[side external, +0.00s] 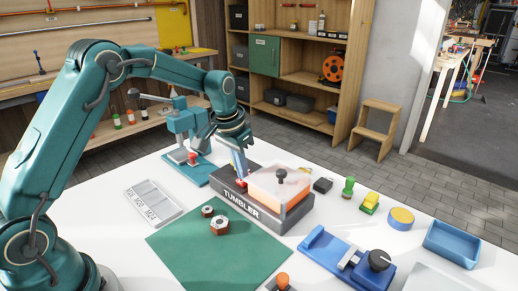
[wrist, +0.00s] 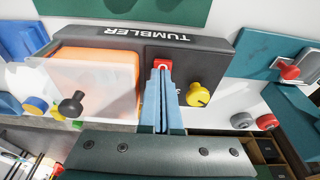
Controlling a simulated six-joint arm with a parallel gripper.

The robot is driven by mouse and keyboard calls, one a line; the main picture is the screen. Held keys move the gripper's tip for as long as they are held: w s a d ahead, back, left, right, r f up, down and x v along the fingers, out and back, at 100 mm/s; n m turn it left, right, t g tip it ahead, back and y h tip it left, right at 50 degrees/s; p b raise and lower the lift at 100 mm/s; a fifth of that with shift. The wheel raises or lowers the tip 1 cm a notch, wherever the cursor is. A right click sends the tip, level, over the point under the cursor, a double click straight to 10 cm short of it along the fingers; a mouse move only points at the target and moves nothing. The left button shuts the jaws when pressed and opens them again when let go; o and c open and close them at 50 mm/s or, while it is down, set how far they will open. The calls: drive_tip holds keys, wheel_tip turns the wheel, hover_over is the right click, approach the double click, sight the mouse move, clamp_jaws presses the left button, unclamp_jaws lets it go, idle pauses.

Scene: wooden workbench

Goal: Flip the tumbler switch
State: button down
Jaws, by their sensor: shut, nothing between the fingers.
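The tumbler (side external: 265,205) is a dark grey box labelled TUMBLER, with an orange part under a translucent cover with a black knob; it also shows in the wrist view (wrist: 215,62). Its red switch (wrist: 163,65), bearing a white mark, sits beside the cover, with a yellow knob (wrist: 198,94) to its right. My gripper (side external: 242,175) points down over that end of the box. In the wrist view its blue fingers (wrist: 162,74) are together and empty, their tips right at the red switch and hiding part of it. I cannot tell whether they touch it.
A green mat (side external: 205,255) with hex nuts (side external: 219,225) lies in front of the tumbler. A labelled tray (side external: 152,203) and a teal press (side external: 188,125) stand to the left. A blue vise-like fixture (side external: 345,258) and an open blue bin (side external: 452,243) are to the right.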

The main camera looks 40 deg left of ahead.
drive_tip(key=shift+s+f, duration=0.25)
drive_tip(key=shift+s, duration=0.05)
drive_tip(key=v, duration=1.4)
drive_tip(key=shift+w+r, duration=0.2)
drive_tip(key=shift+r, duration=0.05)
drive_tip(key=shift+w, duration=0.15)
drive_tip(key=shift+w+a+r, duration=0.15)
drive_tip(key=shift+w+r, duration=0.05)
drive_tip(key=shift+w, duration=0.25)
drive_tip(key=shift+f, duration=0.1)
drive_tip(key=x, duration=1.3)
drive_tip(key=shift+w+f, duration=0.15)
drive_tip(key=shift+f, duration=0.3)
